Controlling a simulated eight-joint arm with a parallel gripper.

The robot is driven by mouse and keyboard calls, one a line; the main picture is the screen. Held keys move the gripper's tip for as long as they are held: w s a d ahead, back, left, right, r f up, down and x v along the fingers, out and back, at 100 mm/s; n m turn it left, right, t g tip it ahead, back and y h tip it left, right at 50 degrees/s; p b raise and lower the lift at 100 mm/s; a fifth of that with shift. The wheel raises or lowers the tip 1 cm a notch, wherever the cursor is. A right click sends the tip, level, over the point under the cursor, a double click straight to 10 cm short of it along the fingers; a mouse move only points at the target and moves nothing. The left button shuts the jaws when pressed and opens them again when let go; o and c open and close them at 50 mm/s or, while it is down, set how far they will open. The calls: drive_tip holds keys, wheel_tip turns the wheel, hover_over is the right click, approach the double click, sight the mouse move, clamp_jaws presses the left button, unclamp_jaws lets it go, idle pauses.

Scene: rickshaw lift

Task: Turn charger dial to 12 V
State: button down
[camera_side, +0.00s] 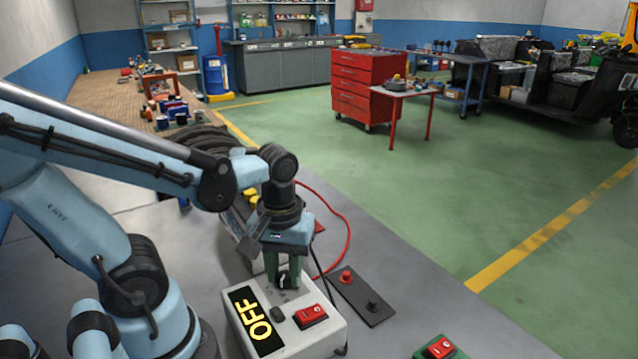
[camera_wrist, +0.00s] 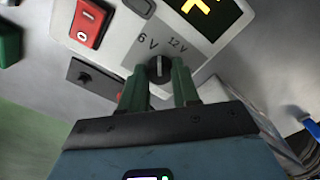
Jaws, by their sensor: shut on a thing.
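The charger (camera_side: 300,335) is a pale grey box on the bench in the side view, with a black display (camera_side: 257,320) reading OFF in yellow. The wrist view shows its top face (camera_wrist: 206,52) with the labels 6 V and 12 V. The dark dial (camera_wrist: 158,68) sits just beside these labels, its pale mark pointing between them. My gripper (camera_wrist: 160,92) points down over the charger, its green fingers shut on the dial from both sides. In the side view my gripper (camera_side: 284,277) hides most of the dial.
A red rocker switch (camera_side: 311,315) and a small black part (camera_side: 277,314) are on the charger's top. A dark plate (camera_side: 362,298) with red and black terminals lies behind it. A red cable (camera_side: 347,232) loops nearby. A green box with a red switch (camera_side: 440,347) stands at right.

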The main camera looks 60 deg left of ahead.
sight(285, 275)
drive_tip(key=m, duration=0.3)
drive_tip(key=shift+m, duration=2.3)
drive_tip(key=c, duration=0.8)
unclamp_jaws()
drive_tip(key=shift+r, duration=6.05)
